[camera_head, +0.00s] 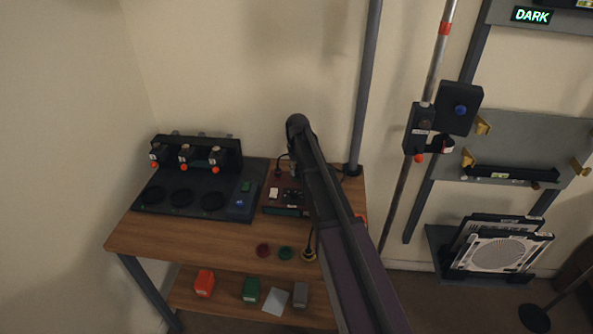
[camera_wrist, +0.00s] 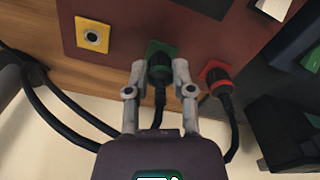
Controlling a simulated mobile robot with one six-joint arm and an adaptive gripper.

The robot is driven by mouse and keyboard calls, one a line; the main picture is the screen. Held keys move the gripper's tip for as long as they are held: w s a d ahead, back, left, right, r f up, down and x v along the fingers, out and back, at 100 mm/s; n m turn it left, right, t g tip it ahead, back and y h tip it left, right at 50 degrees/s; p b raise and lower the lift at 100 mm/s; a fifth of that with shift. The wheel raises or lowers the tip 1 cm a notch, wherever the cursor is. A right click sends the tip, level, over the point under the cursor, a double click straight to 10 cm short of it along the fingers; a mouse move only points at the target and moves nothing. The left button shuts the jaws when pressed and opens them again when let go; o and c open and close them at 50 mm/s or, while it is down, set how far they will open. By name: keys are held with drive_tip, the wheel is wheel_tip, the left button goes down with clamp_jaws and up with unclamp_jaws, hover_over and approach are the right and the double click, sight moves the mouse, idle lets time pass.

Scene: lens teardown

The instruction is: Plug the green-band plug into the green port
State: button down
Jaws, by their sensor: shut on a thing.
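In the wrist view my gripper (camera_wrist: 159,68) is shut on the green-band plug (camera_wrist: 159,74), with one finger on each side of it. The plug is black with a green band, and its black cable runs down toward the gripper body. Its front end is at the green port (camera_wrist: 152,45), a green square on the dark red panel. The plug covers the socket, so I cannot tell how deep it sits. In the head view my arm hides the gripper and plug.
A red-band plug (camera_wrist: 219,81) sits at the red port (camera_wrist: 207,66), close to the right finger. The yellow port (camera_wrist: 93,36) to the left is empty. Black cables (camera_wrist: 65,103) loop at lower left. A wooden bench (camera_head: 180,236) carries the panel and a dark device (camera_head: 225,207).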

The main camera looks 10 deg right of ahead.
drive_tip(key=shift+f, duration=0.2)
drive_tip(key=shift+c, duration=2)
unclamp_jaws()
drive_tip(key=shift+s, duration=0.1)
drive_tip(key=s+r+p, duration=0.2)
drive_tip(key=s, duration=1.2)
drive_tip(key=s+r+p, duration=0.2)
drive_tip(key=s, duration=1.2)
drive_tip(key=shift+s+a+m, duration=0.15)
drive_tip(key=shift+s+m, duration=0.1)
drive_tip(key=shift+m, duration=0.15)
drive_tip(key=shift+r, duration=0.1)
